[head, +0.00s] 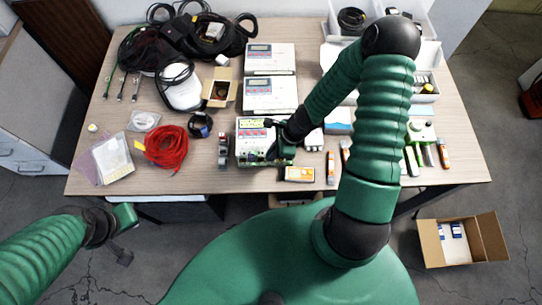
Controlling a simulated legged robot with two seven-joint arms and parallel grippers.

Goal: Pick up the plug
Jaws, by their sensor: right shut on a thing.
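My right gripper (279,139) is over the white and green device box (249,154) at the front middle of the table. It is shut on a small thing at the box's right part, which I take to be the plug. The gripper hides most of it, so its shape and whether it touches the box cannot be made out. My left gripper (121,250) hangs low at the left, in front of the table and away from everything on it. Its fingers are too small and dark to tell open from shut.
Two white instruments (270,94) stand behind the box. A red cable coil (167,147) and black cables (150,48) lie to the left. An open cardboard box (430,245) stands on the floor at right.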

